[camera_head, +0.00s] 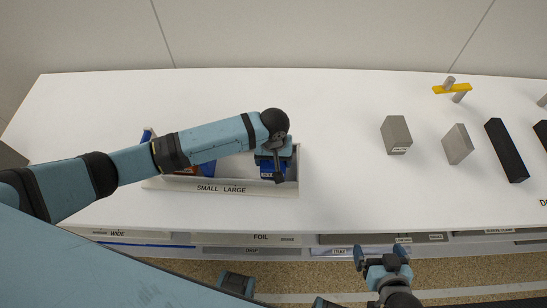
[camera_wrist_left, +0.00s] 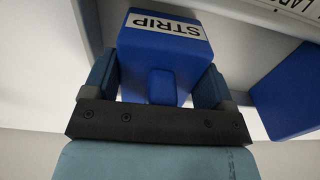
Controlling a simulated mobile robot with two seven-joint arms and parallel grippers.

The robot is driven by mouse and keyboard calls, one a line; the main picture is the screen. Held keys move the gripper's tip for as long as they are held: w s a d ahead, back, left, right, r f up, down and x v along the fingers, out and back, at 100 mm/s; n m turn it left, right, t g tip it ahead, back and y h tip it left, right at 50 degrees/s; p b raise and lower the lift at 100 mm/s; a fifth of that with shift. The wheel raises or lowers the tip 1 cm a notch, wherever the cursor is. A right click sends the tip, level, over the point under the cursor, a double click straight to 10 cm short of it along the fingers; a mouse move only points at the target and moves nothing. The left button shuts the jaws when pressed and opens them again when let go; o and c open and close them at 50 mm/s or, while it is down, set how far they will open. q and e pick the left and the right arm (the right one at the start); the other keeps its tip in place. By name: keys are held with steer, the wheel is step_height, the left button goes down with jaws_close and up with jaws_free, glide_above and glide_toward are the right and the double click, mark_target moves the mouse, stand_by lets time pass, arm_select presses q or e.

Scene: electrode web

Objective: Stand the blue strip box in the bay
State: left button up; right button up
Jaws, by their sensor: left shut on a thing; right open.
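The blue strip box (camera_wrist_left: 163,58) has a white STRIP label and sits between the two fingers of my left gripper (camera_wrist_left: 160,90) in the left wrist view. In the head view my left gripper (camera_head: 273,160) is over the right part of a pale tray (camera_head: 222,187) marked SMALL and LARGE. The blue box (camera_head: 268,171) shows just below the gripper, behind the tray's front wall near LARGE; the arm hides much of it. I cannot tell whether its bottom touches the tray floor. My right gripper (camera_head: 381,256) is open and empty, in front of the table edge.
Another blue block (camera_wrist_left: 288,90) stands close to the right finger in the left wrist view. Grey blocks (camera_head: 396,134) (camera_head: 458,144), a black bar (camera_head: 506,150) and a yellow piece (camera_head: 452,89) stand on the right. Labelled drawers (camera_head: 260,238) line the table front. The table's middle is clear.

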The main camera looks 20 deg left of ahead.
arm_select(q)
steer(key=shift+f, duration=0.1)
steer(key=o, duration=0.9)
steer(key=shift+c, duration=0.2)
steer(key=shift+r, duration=0.2)
step_height(320, 180, up, 12)
steer(key=shift+f, duration=0.1)
